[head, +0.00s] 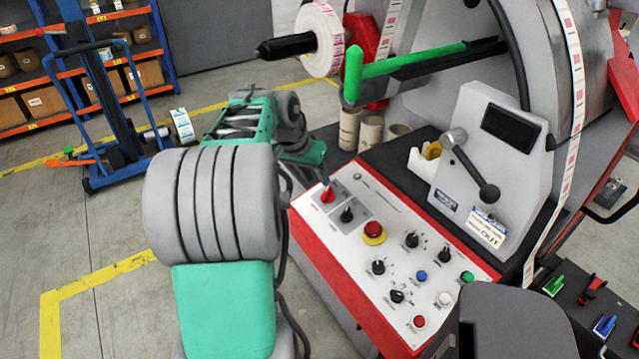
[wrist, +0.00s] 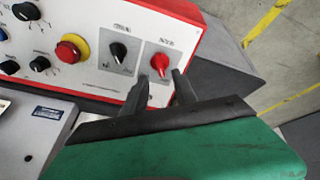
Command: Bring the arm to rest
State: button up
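My arm reaches forward over the left end of the control panel (head: 395,235). My gripper (wrist: 160,92) shows in the wrist view with its two dark fingers spread apart and nothing seen between their tips. The red rotary switch (wrist: 160,62) on the panel lies just beyond the fingertips, roughly in line with the gap. I cannot tell whether a finger touches it. In the head view the gripper (head: 322,178) is small and partly hidden by my arm, close to the red switch (head: 328,194).
A black rotary switch (wrist: 118,52) and a red stop button on a yellow base (head: 374,231) sit near the gripper. The rewinder, with a label roll (head: 321,40) and green bar (head: 410,60), stands behind. A blue trolley (head: 115,150) and open floor lie left.

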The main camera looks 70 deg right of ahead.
dwell(0.3)
jog(key=a+f, duration=0.1)
jog(key=w+a+f+n+y, duration=0.1)
jog(key=a+f, duration=0.1)
jog(key=a+f+n, duration=0.1)
jog(key=f, duration=0.1)
jog(key=shift+w+a+f+t+y, duration=0.2)
jog(key=shift+w+a+t+y, duration=0.1)
jog(key=shift+w+a+y, duration=0.1)
jog(key=w+a+f+n+t+y, duration=0.1)
jog(key=w+a+n, duration=0.45)
jog(key=a, duration=0.65)
jog(key=w+a+f+n+t+y, duration=0.1)
jog(key=w+a+n, duration=0.4)
jog(key=a, duration=0.8)
jog(key=w+a+r+n+t, duration=0.1)
jog(key=w+a+r+n, duration=0.1)
jog(key=a, duration=0.5)
jog(key=w+a+r+n+t, duration=0.1)
jog(key=w+a+r+n, duration=0.1)
jog(key=a, duration=0.4)
jog(key=w+a+r+n+t, duration=0.1)
jog(key=w+a+r+n, duration=0.1)
jog(key=a, duration=0.5)
jog(key=w+n, duration=0.1)
jog(key=w, duration=0.1)
jog(key=shift+w+a+n+p, duration=0.3)
jog(key=shift+w+a+n, duration=0.05)
